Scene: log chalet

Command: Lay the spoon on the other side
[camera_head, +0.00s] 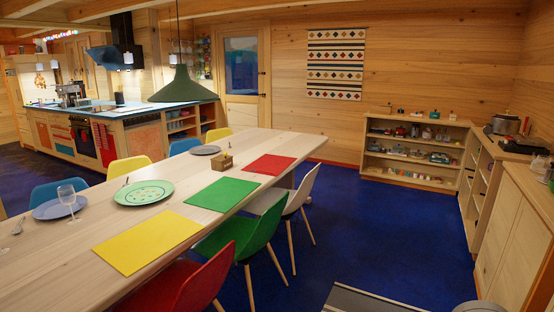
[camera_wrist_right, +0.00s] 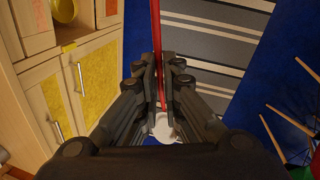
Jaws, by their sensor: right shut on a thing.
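My right gripper (camera_wrist_right: 167,70) is shut on a thin, long red thing (camera_wrist_right: 157,35) in the right wrist view. The red thing runs from between the fingers up past the top edge of that view; I cannot tell whether it is a spoon. A small spoon-like thing (camera_head: 17,227) lies on the long wooden table (camera_head: 60,261) at the left edge of the head view. Another small, thin utensil (camera_head: 126,181) is by the green plate (camera_head: 143,193); its kind is unclear. Neither gripper shows in the head view.
The table bears yellow (camera_head: 148,242), green (camera_head: 222,193) and red placemats (camera_head: 270,164), a stemmed glass (camera_head: 67,199) and a small wooden holder (camera_head: 223,162). Coloured chairs line it. A striped rug (camera_wrist_right: 215,45) and wooden cabinets (camera_wrist_right: 70,85) show below my right gripper. Blue floor (camera_head: 345,235) is open right of the table.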

